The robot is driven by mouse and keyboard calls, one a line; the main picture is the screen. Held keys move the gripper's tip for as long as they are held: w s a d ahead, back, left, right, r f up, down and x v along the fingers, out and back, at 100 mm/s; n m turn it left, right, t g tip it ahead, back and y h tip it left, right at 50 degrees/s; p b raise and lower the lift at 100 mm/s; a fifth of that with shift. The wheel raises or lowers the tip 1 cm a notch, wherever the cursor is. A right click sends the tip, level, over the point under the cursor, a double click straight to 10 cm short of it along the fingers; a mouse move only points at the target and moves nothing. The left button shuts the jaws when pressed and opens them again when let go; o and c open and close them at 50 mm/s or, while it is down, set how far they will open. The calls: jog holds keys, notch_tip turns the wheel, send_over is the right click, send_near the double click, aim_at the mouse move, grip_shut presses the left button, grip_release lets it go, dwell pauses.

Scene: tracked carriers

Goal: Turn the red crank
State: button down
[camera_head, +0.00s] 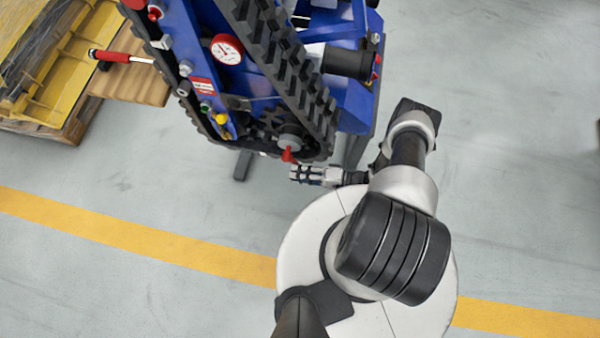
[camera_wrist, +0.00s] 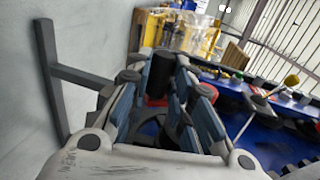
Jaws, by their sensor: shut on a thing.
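The red crank (camera_head: 289,155) sits at the lower end of the blue tracked carrier, beside the track's end wheel. My gripper (camera_head: 296,173) is at the crank, just below its red part in the head view. In the wrist view my gripper (camera_wrist: 168,85) has its fingers closed around the crank, with a dark piece between them. Red parts of the crank (camera_wrist: 156,101) show between and behind the fingers. The fingers hide most of the crank, so its exact angle cannot be told.
The blue carrier (camera_head: 352,100) with black tracks (camera_head: 285,70) fills the top middle. It bears a dial gauge (camera_head: 227,49) and a yellow knob (camera_head: 221,119). The floor at right is clear.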

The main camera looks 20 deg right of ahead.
jog(key=c, duration=1.4)
grip_release()
jog(key=v, duration=1.2)
jog(key=shift+f, duration=0.1)
jog(key=shift+c, duration=0.2)
